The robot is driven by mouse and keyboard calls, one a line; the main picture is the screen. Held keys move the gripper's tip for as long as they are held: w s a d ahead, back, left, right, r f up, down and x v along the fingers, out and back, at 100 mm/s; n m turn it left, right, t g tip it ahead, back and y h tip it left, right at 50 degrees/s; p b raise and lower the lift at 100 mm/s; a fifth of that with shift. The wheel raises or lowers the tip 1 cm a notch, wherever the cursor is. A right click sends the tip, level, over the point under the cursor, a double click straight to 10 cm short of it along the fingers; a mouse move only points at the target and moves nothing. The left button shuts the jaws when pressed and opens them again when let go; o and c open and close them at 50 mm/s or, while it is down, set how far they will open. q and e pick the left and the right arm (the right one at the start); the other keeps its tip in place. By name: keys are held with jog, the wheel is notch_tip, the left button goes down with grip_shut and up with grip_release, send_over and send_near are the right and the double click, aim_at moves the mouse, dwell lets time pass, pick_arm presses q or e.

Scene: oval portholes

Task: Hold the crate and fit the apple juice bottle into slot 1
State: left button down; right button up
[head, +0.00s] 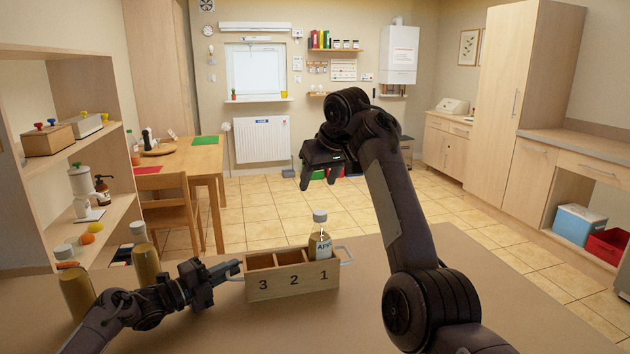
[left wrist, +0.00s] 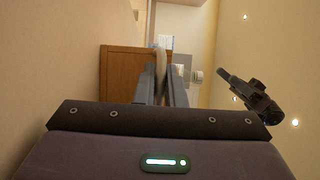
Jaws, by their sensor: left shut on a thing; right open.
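The wooden crate (head: 275,291) stands on the table, its front marked 3, 2, 1 from left to right. The apple juice bottle (head: 320,247), with a grey cap and a pale label, stands about upright in slot 1 at the right end. Its lower part is hidden behind the front wall. My left gripper (head: 238,268) is shut on the crate's left handle; the handle (left wrist: 159,62) shows between its fingers in the left wrist view, beside the crate (left wrist: 124,75). My right gripper (head: 320,180) is open and empty, raised above the bottle and apart from it.
Two capped brownish bottles (head: 76,294) (head: 146,264) stand on the table at the left, by my left arm. Slots 3 and 2 look empty. A shelf unit (head: 85,150) rises at the left. The tabletop (head: 500,310) right of the crate is clear.

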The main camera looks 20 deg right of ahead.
pick_arm(q)
jog(key=c, duration=1.4)
grip_release()
jog(key=shift+c, duration=0.2)
jog(key=shift+a, duration=0.15)
